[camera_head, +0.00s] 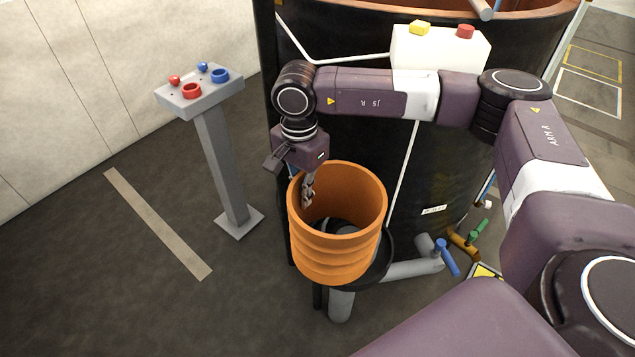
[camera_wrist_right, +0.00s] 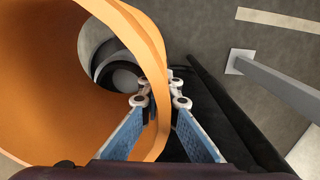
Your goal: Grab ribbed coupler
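The ribbed coupler (camera_head: 335,262) is a wide, hollow orange cylinder with ribs around its lower part. It stands open end up on a round black support (camera_head: 379,266) beside the large black tank. My right gripper (camera_head: 308,190) reaches down at the coupler's left rim. In the right wrist view, its two blue-padded fingers (camera_wrist_right: 160,92) are apart, with the orange coupler wall (camera_wrist_right: 158,125) between them. One finger is inside the coupler and one outside. A dark gap shows beside the wall, so the fingers do not look closed on it. My left gripper is not in view.
A large black tank (camera_head: 400,150) stands close behind the coupler. A grey pedestal (camera_head: 222,165) with red and blue controls stands to the left.

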